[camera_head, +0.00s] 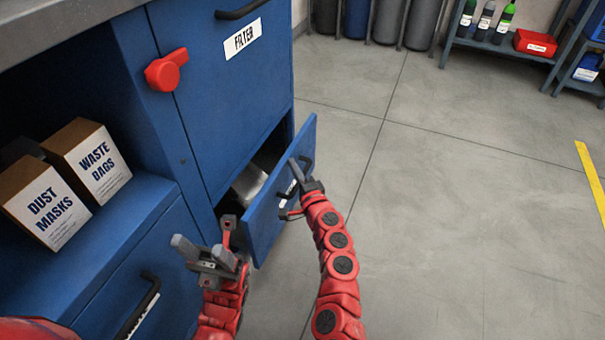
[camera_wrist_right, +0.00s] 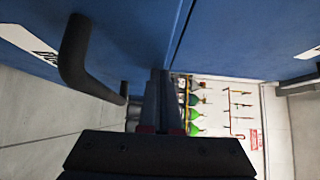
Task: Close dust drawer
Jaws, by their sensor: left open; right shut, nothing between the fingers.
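The blue dust drawer (camera_head: 265,225) is pulled out at the foot of the blue cabinet, with a grey metal bin (camera_head: 249,183) partly visible inside. In the right wrist view, the shut fingers (camera_wrist_right: 161,95) are beside a blue panel with a black handle (camera_wrist_right: 75,55). My left gripper (camera_head: 205,250) is open and empty, left of the drawer.
Above the drawer is a blue door labelled FILTER (camera_head: 242,38) with a red latch (camera_head: 166,70). Boxes of dust masks (camera_head: 46,207) and waste bags (camera_head: 95,165) stand on a shelf at left. The grey floor (camera_head: 450,220) at right is clear.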

